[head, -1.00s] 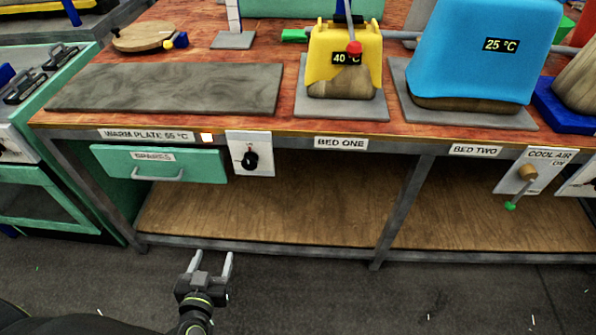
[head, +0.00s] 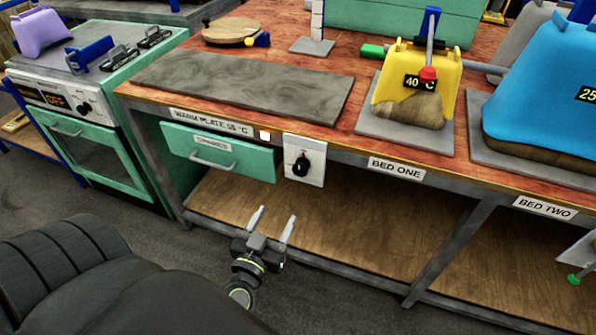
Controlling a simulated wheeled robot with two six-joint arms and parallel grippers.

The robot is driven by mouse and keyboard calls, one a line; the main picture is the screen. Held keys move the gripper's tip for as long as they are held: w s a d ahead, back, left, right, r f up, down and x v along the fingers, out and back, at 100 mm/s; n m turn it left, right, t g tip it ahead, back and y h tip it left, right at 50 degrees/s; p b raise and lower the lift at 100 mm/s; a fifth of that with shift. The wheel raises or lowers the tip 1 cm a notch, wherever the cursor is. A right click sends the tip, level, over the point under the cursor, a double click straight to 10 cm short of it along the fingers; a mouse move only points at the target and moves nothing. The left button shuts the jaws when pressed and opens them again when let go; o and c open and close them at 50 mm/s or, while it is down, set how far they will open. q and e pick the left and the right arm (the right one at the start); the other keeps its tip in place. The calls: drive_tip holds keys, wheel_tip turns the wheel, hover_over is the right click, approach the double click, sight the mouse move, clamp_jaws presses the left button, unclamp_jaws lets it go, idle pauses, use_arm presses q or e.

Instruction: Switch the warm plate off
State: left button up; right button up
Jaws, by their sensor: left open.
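The warm plate (head: 245,84) is a bare grey slab on the left part of the wooden bench top. Its label (head: 211,123) on the bench's front edge reads "WARM PLATE 55 °C" or similar. A small pale lit square (head: 265,135) sits right of the label. Below it, a white switch panel (head: 314,172) carries a black rotary knob (head: 301,165). My left gripper (head: 275,221) is open and empty, in front of the bench and below the knob, apart from it. My right gripper is not in view.
A green drawer (head: 219,153) with a handle is left of the knob panel. A yellow press (head: 416,88) stands on bed one and a blue one (head: 550,90) on bed two. A green oven (head: 105,150) stands left. The lower shelf (head: 350,235) is empty.

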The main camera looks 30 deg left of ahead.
use_arm(q)
drive_tip(key=p, duration=0.3)
approach(299, 172)
drive_tip(key=p+x, duration=0.1)
drive_tip(key=x, duration=0.8)
drive_tip(key=shift+f, duration=0.1)
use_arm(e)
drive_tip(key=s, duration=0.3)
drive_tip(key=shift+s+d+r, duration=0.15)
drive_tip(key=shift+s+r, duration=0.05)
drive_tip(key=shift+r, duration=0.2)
use_arm(q)
drive_tip(key=c, duration=1)
